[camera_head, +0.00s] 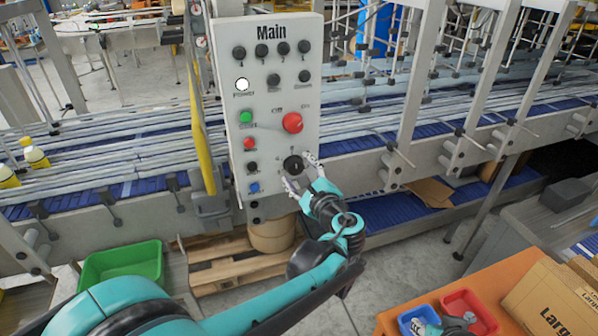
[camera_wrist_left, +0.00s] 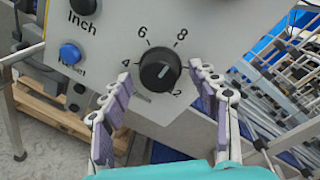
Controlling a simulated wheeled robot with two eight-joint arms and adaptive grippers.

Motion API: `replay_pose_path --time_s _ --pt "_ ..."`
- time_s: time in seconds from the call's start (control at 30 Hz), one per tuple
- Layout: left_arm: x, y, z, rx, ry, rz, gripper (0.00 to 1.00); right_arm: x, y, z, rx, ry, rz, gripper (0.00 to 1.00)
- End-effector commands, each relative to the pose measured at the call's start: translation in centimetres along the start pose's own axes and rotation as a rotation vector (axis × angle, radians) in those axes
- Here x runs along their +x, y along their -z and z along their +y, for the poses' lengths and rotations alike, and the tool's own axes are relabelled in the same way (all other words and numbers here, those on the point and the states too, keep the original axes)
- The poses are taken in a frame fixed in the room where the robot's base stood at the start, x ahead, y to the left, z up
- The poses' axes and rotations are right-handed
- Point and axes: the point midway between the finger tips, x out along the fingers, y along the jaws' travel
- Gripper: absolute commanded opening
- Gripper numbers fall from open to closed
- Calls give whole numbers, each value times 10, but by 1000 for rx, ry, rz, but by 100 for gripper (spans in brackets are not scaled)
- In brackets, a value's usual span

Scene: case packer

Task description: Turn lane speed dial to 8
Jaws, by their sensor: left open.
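The lane speed dial is a round black knob (camera_head: 293,165) low on the right of the grey "Main" panel (camera_head: 268,90). In the left wrist view the dial (camera_wrist_left: 160,71) sits among the printed numbers 4, 6, 8 and 2. A pale line on its face points up and right, roughly towards the 8 side. My left gripper (camera_head: 298,170) is open, with one fingertip on either side of the dial; in the left wrist view its fingers (camera_wrist_left: 160,75) stand apart from the knob. What seems to be part of my right gripper (camera_head: 443,322) shows at the bottom edge.
A blue push button (camera_wrist_left: 70,54) and other panel controls, including a red knob (camera_head: 292,122), are close by. A conveyor (camera_head: 400,125) runs behind the panel. A green bin (camera_head: 122,265) stands at lower left. An orange table (camera_head: 410,300) with small trays is at lower right.

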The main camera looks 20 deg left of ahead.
Motion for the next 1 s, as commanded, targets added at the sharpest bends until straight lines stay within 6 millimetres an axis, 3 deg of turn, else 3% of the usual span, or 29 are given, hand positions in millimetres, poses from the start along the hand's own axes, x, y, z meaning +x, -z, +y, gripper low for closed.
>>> replay_pose_path --time_s 0.17,0.63,0.8,1.0 --pt "-10 0 0 0 1 1 61 0 0 0 0 0 0 34" --pt "-103 1 -1 1 3 3 61 0 0 0 0 0 0 34" --pt "-118 0 0 0 1 1 61 0 0 0 0 0 0 34" --pt "-120 0 0 0 0 0 61 0 0 0 0 0 0 34"
